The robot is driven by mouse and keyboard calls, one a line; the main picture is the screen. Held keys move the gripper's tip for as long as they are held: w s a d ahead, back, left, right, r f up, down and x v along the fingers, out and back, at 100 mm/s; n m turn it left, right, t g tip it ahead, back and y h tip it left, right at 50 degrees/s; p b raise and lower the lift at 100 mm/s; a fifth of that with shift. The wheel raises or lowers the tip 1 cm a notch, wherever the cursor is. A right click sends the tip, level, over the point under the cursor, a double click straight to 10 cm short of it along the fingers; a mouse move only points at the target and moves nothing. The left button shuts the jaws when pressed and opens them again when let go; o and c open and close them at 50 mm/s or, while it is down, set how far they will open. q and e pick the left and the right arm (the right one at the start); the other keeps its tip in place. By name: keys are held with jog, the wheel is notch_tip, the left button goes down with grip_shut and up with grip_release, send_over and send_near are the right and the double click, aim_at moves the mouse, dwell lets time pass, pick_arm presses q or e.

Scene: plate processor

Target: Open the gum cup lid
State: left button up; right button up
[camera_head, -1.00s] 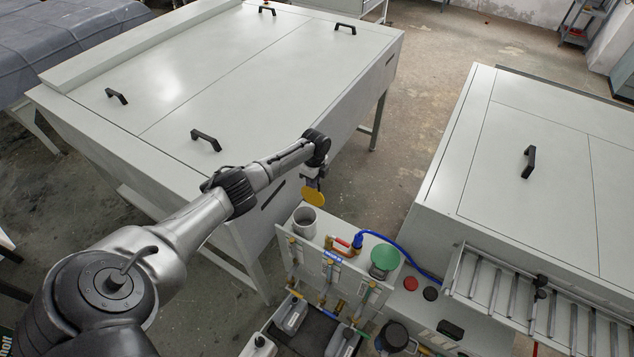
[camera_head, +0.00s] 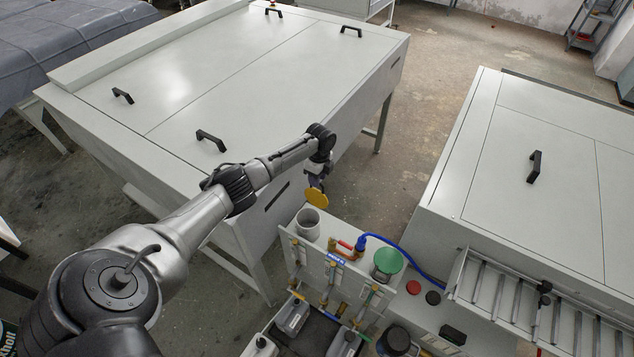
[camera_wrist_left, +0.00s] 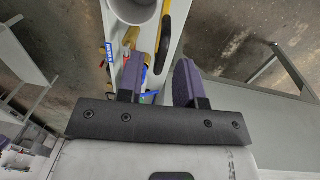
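The gum cup (camera_head: 308,224) is a light grey cylinder at the back left corner of the white bench in the head view. Its mouth is uncovered. The yellow round lid (camera_head: 317,199) stands raised at the cup's far side. My left gripper (camera_head: 316,181) is just above and behind the lid. In the left wrist view, the cup (camera_wrist_left: 132,8) is at the top edge and the yellow lid (camera_wrist_left: 162,28) seems to show edge-on beside it. The two dark purple fingers (camera_wrist_left: 172,72) are apart with a narrow gap; I cannot tell whether they touch the lid. My right gripper is out of view.
On the bench are a green funnel (camera_head: 388,262), a blue hose (camera_head: 400,247), a red-handled valve (camera_head: 345,245) and round buttons (camera_head: 433,297). A large white machine (camera_head: 250,80) stands at the left, another (camera_head: 540,130) at the right. Bare floor (camera_head: 420,110) lies between them.

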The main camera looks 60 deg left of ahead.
pick_arm(q)
notch_tip(320, 180, up, 11)
jog(key=b, duration=0.1)
jog(key=shift+w+a, duration=0.25)
jog(key=shift+w, duration=0.2)
dwell(0.5)
